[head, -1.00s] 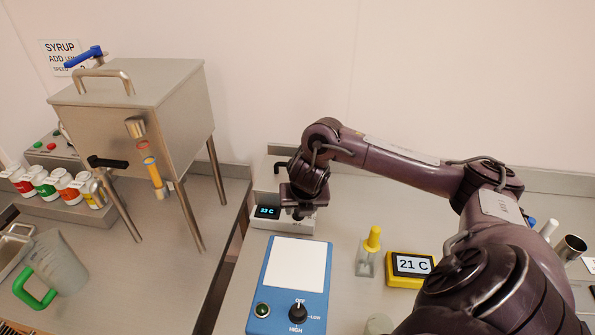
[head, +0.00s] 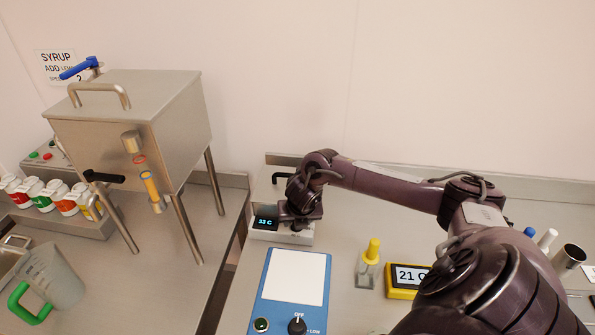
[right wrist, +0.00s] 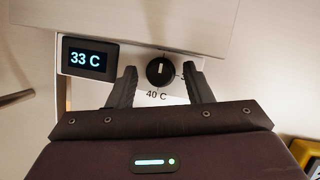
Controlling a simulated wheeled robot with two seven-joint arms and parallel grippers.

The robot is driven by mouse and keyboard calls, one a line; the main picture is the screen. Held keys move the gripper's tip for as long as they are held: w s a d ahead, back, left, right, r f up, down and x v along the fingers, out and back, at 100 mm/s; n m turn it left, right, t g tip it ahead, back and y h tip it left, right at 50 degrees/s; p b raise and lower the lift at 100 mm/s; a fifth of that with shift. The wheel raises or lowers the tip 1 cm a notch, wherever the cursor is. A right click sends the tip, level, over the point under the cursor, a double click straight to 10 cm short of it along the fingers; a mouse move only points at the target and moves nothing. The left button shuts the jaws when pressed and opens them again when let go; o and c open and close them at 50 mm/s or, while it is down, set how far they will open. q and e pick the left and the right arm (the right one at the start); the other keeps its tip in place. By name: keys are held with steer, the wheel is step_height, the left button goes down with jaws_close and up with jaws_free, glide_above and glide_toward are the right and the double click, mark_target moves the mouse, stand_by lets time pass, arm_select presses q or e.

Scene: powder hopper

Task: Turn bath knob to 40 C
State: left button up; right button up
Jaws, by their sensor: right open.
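The bath (head: 262,236) is a pale box with a dark display reading 33 C, partly behind my right gripper in the head view. Its black round knob (right wrist: 160,71) shows in the right wrist view, with a white mark pointing up, away from the gripper. The "40 C" label (right wrist: 156,95) is printed below the knob on the gripper's side. My right gripper (right wrist: 160,82) is open, with one finger on each side of the knob. Gaps show between the fingers and the knob. In the head view my right gripper (head: 297,222) hides the knob. My left gripper is not in view.
A blue hotplate (head: 275,314) with a white top stands in front of the bath. A yellow-framed 21 C display (head: 400,292) and a yellow-topped bottle (head: 369,262) are to the right. A steel hopper (head: 140,125) stands at left.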

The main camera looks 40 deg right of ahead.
steer(key=c, duration=1)
steer(key=shift+a+r+m+p, duration=0.1)
steer(key=shift+r+m+p, duration=0.05)
steer(key=shift+m+p, duration=0.55)
steer(key=m+g+h+p, duration=0.1)
steer(key=m+p, duration=0.2)
steer(key=shift+w+a+r, duration=0.1)
steer(key=shift+m+g+p, duration=0.3)
steer(key=shift+m+p, duration=0.1)
steer(key=shift+p, duration=0.05)
steer(key=shift+w+m+g+h, duration=0.1)
steer(key=shift+m+g+h, duration=0.25)
steer(key=shift+m, duration=0.55)
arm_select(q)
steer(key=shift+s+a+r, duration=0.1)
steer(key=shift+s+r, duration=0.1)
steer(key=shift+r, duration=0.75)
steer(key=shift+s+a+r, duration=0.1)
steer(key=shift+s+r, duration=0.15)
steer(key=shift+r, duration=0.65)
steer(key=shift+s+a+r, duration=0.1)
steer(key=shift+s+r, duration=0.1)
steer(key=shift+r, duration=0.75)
arm_select(e)
steer(key=shift+f+m+g+h, duration=0.15)
steer(key=shift+m+g, duration=0.2)
steer(key=shift+m, duration=0.55)
steer(key=shift+f+m+g+h, duration=0.1)
steer(key=shift+m+g, duration=0.2)
steer(key=shift+m, duration=0.6)
